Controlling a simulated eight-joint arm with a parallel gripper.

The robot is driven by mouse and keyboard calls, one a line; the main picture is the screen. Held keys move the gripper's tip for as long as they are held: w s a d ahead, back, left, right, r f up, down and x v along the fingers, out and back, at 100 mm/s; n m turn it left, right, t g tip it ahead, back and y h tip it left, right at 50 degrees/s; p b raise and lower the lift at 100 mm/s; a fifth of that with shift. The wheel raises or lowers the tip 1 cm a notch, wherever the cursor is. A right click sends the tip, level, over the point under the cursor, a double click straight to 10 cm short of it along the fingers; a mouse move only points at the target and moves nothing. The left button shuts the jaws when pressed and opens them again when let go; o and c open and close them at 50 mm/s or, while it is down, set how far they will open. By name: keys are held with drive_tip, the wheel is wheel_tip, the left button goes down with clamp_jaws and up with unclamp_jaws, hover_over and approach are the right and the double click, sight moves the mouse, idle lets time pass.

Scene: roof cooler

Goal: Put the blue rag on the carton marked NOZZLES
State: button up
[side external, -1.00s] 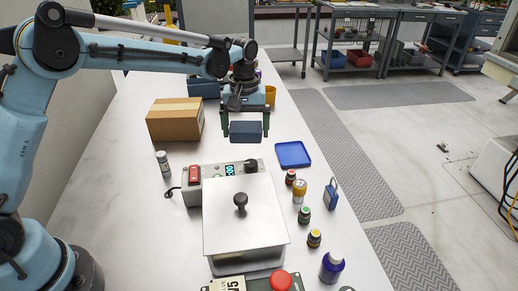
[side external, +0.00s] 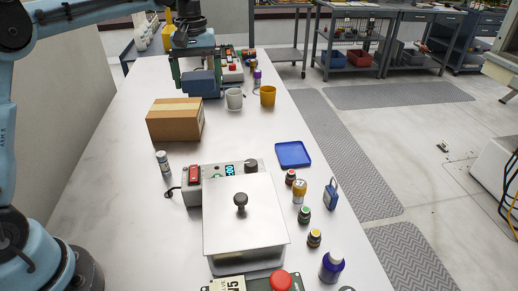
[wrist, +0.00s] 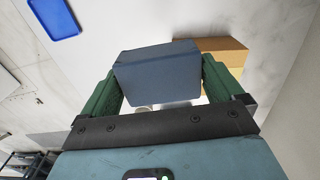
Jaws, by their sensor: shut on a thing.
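The blue rag (side external: 201,84) looks like a folded dark blue block. My gripper (side external: 197,79) is shut on it and holds it near the far end of the bench, beyond the brown carton (side external: 174,122) in the side view. In the wrist view the rag (wrist: 158,72) sits between the two green fingers of my gripper (wrist: 162,85). The closed carton stands at the left of the bench, apart from the rag; part of it shows past the rag in the wrist view (wrist: 225,55). I cannot read any marking on it.
A white mug (side external: 234,98) and a yellow mug (side external: 268,95) stand right of the rag. A blue tray (side external: 293,154), a lidded bath (side external: 245,220) and several small bottles are nearer. Coloured items line the far end. The bench left of the carton is clear.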

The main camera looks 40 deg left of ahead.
drive_tip(key=shift+s+a+r, duration=0.1)
drive_tip(key=shift+a+r, duration=0.1)
drive_tip(key=shift+a, duration=0.45)
drive_tip(key=shift+s+a+r, duration=0.1)
drive_tip(key=shift+a+r, duration=0.05)
drive_tip(key=shift+a, duration=0.45)
hover_over(175, 107)
wheel_tip(175, 107, down, 7)
drive_tip(key=shift+r, duration=0.2)
drive_tip(key=shift+a+f, duration=0.1)
drive_tip(key=shift+f, duration=2)
drive_tip(key=o, duration=0.6)
drive_tip(key=shift+f, duration=0.1)
drive_tip(key=shift+o, duration=0.3)
